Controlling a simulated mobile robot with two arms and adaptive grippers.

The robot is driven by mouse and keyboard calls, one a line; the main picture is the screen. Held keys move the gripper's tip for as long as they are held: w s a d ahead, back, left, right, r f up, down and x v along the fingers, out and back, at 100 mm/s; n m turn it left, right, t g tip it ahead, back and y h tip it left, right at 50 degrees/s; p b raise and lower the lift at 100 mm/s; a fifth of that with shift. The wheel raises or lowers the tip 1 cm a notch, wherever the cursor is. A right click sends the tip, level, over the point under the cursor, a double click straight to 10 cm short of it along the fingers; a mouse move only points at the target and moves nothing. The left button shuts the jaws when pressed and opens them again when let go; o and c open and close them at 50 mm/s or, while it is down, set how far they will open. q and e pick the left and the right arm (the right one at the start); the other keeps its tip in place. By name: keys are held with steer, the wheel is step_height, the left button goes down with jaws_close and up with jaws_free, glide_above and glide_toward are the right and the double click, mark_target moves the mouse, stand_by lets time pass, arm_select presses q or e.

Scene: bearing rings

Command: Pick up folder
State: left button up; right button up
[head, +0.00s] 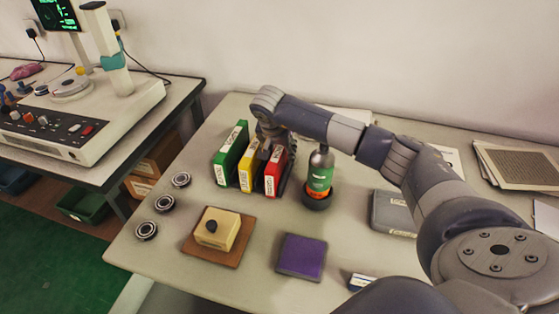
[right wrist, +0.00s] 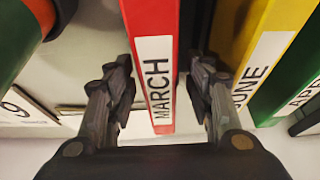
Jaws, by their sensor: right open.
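A red folder (head: 275,176) stands upright at the right end of a row of folders, beside a yellow folder (head: 248,170) and a green folder (head: 228,158). My right gripper (head: 275,150) is at the upper back of the red folder. In the right wrist view, the red folder (right wrist: 157,60), labelled MARCH, runs between the two open fingers (right wrist: 160,85), with a gap on each side. The yellow folder (right wrist: 262,50), its label ending in UNE, is just right of the right finger. The green folder (right wrist: 295,95) is beyond it. My left gripper is out of view.
A bottle (head: 320,172) with a green and orange label stands right of the red folder, near my arm. A yellow block (head: 222,228) on a brown board, a purple square (head: 301,257) and several bearing rings (head: 164,203) lie in front.

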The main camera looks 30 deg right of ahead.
steer(key=shift+c, duration=0.3)
jaws_close()
steer(key=shift+r, duration=0.1)
